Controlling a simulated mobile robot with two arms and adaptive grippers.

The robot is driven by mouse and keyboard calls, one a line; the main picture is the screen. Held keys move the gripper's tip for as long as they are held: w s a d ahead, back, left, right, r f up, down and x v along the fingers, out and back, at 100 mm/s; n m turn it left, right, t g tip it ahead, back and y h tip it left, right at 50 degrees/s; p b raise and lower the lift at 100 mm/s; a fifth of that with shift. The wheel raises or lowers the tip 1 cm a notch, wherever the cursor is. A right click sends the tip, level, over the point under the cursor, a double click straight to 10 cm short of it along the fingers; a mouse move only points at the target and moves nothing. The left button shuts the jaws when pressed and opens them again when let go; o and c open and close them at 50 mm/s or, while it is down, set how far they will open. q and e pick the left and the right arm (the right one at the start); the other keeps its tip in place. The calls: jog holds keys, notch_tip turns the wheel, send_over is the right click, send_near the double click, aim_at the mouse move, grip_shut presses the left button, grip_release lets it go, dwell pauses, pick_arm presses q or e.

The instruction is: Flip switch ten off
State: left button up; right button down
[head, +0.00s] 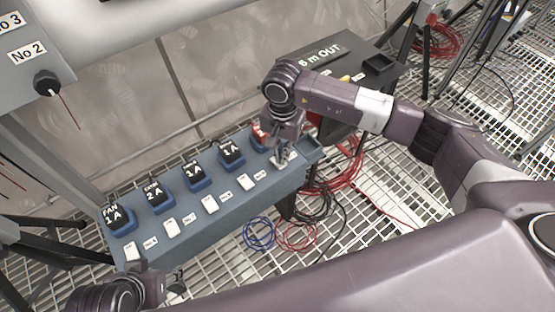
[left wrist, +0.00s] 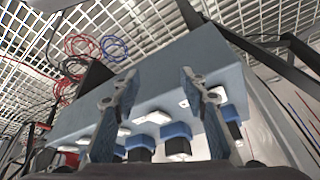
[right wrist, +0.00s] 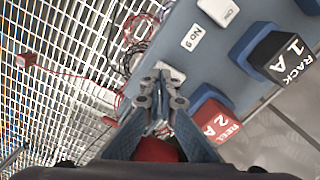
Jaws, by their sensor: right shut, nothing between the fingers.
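A blue switch panel (head: 190,240) carries a row of white rocker switches. The last switch at its right end (right wrist: 172,70), just past the one labelled "No 9" (right wrist: 193,37), fits switch ten; its own label cannot be read. My right gripper (head: 283,163) is shut and empty, its tips right at that switch and partly hiding it; contact is unclear. It also shows in the right wrist view (right wrist: 160,88). My left gripper (head: 178,283) is open and empty near the panel's left front; its spread fingers show before the panel in the left wrist view (left wrist: 158,80).
Black plugs in blue sockets, such as the "FAN" plug (head: 115,214), line the panel's back; a red plug (right wrist: 215,122) sits near my right gripper. A dark box (head: 345,75) stands behind. Coiled cables (head: 297,236) lie on the grated floor right of the panel.

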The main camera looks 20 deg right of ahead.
pick_arm(q)
jog(key=shift+w+d+r+t+h+b, duration=0.1)
jog(key=shift+w+d+r+t+b, duration=0.25)
jog(key=shift+w, duration=0.6)
jog(key=shift+w+d+r+t+h, duration=0.1)
jog(key=shift+w+d+r+t, duration=0.15)
jog(key=shift+w+t, duration=0.45)
jog(key=shift+w+d+r+t+h+b, duration=0.1)
jog(key=shift+w+d+r+t+b, duration=0.2)
jog(key=shift+w, duration=0.85)
pick_arm(e)
jog(key=shift+f, duration=0.65)
dwell(0.6)
